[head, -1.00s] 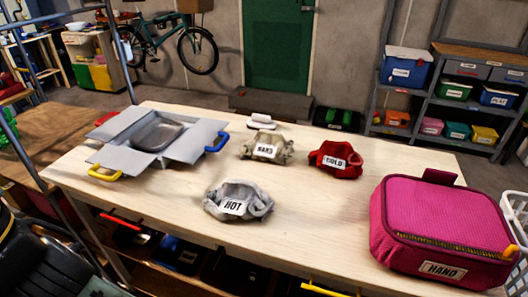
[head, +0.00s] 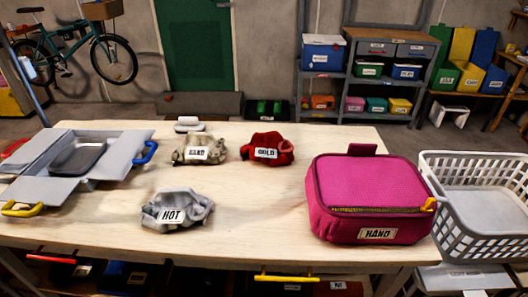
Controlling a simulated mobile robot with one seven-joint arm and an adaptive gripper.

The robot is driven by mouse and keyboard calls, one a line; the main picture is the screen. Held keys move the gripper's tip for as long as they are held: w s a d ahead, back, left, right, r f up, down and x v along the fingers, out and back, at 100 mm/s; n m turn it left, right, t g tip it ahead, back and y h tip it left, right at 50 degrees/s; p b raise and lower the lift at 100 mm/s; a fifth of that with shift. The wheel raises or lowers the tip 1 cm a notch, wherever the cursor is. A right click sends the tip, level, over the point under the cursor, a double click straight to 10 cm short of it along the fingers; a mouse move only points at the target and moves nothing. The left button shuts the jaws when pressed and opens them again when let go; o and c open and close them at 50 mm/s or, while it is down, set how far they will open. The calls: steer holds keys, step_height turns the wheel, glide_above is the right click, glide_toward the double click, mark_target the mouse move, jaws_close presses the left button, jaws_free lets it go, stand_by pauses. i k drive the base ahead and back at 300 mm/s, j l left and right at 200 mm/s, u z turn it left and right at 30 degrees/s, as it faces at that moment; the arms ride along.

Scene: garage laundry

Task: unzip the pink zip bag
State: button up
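The pink zip bag (head: 368,190) stands upright at the right end of the wooden table in the head view. It has a "HAND" label (head: 378,233) on its front. A yellow zip (head: 375,210) runs along the front top edge. An orange-yellow zip pull (head: 429,204) sits at the front right corner. The lid looks closed, with a dark pink tab (head: 362,150) standing at its back edge. My gripper is not in view.
A white laundry basket (head: 477,238) stands right of the table. Cloth bundles labelled "HOT" (head: 178,211), "COLD" (head: 267,150) and one beige (head: 199,150) lie left of the bag. A grey open box (head: 35,183) is far left. Bare tabletop (head: 262,205) lies between.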

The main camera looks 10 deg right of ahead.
mark_target(427, 208)
steer(key=z, duration=1.35)
